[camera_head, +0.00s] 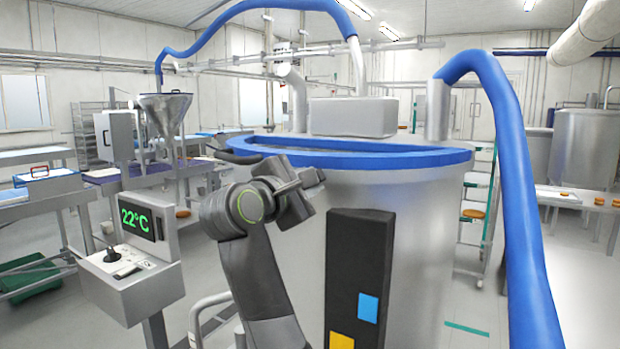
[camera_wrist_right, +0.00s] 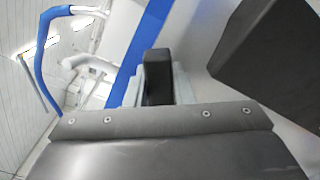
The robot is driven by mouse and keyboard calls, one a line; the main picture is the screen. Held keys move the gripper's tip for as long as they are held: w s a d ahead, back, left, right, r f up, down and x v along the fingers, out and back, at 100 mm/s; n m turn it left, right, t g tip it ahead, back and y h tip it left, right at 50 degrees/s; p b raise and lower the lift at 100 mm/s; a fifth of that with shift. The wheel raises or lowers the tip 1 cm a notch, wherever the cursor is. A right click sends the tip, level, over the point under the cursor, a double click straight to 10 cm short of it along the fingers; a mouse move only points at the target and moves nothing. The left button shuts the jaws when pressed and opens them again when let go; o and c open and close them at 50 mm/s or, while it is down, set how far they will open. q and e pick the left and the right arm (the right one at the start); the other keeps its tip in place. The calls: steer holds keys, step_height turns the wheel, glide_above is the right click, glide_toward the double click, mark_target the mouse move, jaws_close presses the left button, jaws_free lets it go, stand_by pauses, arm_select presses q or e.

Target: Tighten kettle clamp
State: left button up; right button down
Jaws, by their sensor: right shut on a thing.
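The steel kettle (camera_head: 420,225) stands in front of me with a blue rim (camera_head: 400,160). A black curved handle (camera_head: 238,157) shows at the rim's left side, and I take it to be the clamp's lever. My right gripper (camera_head: 300,179) is at the near left of the rim, its arm rising from the bottom of the head view. In the right wrist view the gripper (camera_wrist_right: 156,98) is shut on a black bar (camera_wrist_right: 156,72), seemingly the clamp handle, beside the blue rim. The arm hides much of the clamp. My left gripper is not in view.
A black box (camera_head: 345,265) with blue and yellow panels stands just right of my right arm. A control post (camera_head: 135,275) reading 22°C stands at left. A thick blue hose (camera_head: 510,180) drops down the right side. Tables (camera_head: 35,190) stand far left.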

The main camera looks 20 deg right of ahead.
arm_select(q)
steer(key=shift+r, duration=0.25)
arm_select(e)
steer(key=shift+w+n, duration=0.1)
steer(key=shift+n, duration=0.2)
steer(key=c, duration=1.2)
jaws_free()
steer(key=shift+c, duration=0.2)
steer(key=shift+a, duration=0.15)
arm_select(q)
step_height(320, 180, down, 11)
steer(key=b, duration=1.1)
arm_select(e)
steer(key=v, duration=1.7)
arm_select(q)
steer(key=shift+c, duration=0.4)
arm_select(e)
steer(key=shift+a, duration=0.1)
